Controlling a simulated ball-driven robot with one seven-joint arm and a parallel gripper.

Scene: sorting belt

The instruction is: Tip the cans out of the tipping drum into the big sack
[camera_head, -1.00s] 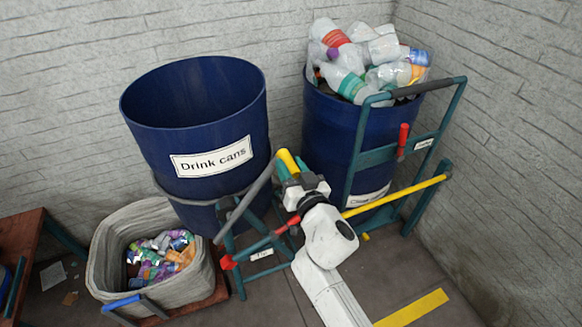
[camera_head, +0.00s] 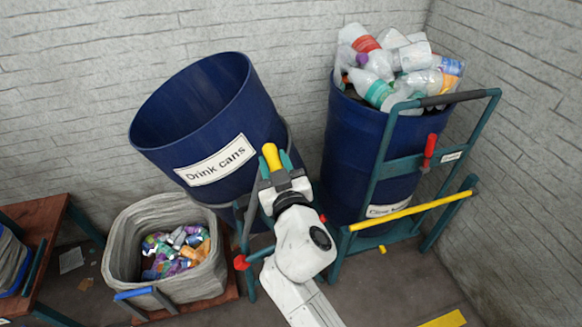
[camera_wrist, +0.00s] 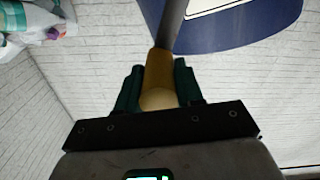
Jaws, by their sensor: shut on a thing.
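The tipping drum (camera_head: 210,125), blue and labelled "Drink cans", leans left with its open mouth tilted toward the big sack. No cans show in the visible part of its inside; its bottom is hidden. The big grey sack (camera_head: 122,240) stands open at the lower left with several crumpled coloured cans (camera_head: 175,250) in it. My gripper (camera_head: 277,172) is shut on the yellow grip (camera_head: 271,155) of the drum's lever, just right of the drum. In the wrist view, the dark green fingers of my gripper (camera_wrist: 158,88) flank the yellow grip (camera_wrist: 158,98).
A second blue drum (camera_head: 350,160) full of plastic bottles (camera_head: 395,65) stands upright at the right in a green frame with a yellow bar (camera_head: 408,212) and red handle (camera_head: 429,150). A wooden table (camera_head: 40,225) stands at the left. Brick walls close the back and right.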

